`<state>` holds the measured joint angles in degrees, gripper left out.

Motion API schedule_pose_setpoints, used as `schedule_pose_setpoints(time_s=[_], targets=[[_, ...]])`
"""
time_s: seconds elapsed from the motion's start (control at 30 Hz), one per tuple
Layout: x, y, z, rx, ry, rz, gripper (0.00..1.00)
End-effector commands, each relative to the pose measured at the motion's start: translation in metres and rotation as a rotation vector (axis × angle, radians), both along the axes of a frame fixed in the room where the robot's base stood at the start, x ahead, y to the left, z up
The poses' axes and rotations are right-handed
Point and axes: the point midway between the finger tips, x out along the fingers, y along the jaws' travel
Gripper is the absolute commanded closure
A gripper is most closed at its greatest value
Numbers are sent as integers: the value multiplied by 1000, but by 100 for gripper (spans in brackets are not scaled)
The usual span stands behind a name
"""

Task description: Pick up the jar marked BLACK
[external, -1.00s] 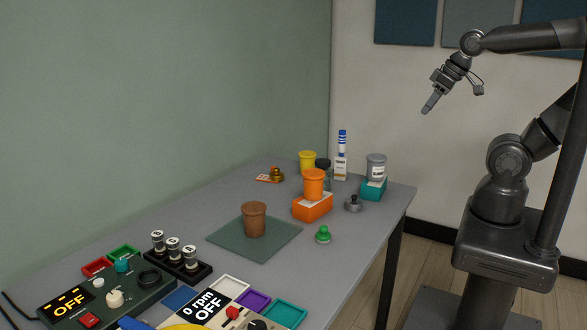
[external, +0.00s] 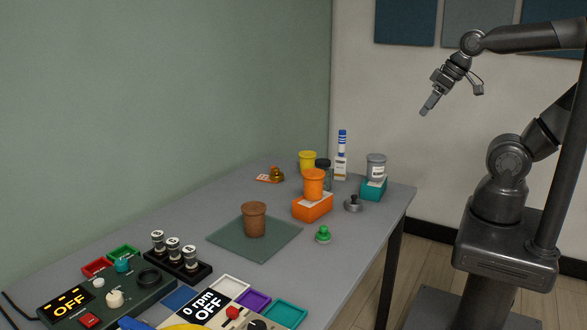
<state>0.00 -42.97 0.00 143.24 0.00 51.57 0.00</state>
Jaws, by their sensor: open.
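Several jars stand at the far end of the table. A dark-lidded jar (external: 326,174) is partly hidden behind an orange jar (external: 313,184) on an orange block. A grey jar with a white label (external: 376,166) stands on a teal block. A yellow jar (external: 307,161) stands at the back. I cannot read the jar labels, so I cannot tell which is marked BLACK. My gripper (external: 429,105) is open and empty, held up in the air to the right of the table and well above it.
A brown pot (external: 254,220) stands on a green mat (external: 229,241). A grey knobbed piece (external: 353,204) and a green one (external: 323,235) sit near the right edge. A white bottle with a blue top (external: 341,160) stands behind. Control boxes (external: 69,303) fill the near end.

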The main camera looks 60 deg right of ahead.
Motion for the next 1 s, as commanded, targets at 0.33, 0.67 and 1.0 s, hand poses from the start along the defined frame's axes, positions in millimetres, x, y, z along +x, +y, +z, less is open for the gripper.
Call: schedule_pose_setpoints(time_s=[0.33, 0.67, 1.0], targets=[[49, 0, 9, 6, 74, -6, 14], [142, 1, 0, 11, 198, -17, 14], [239, 2, -47, 15, 323, -32, 14]])
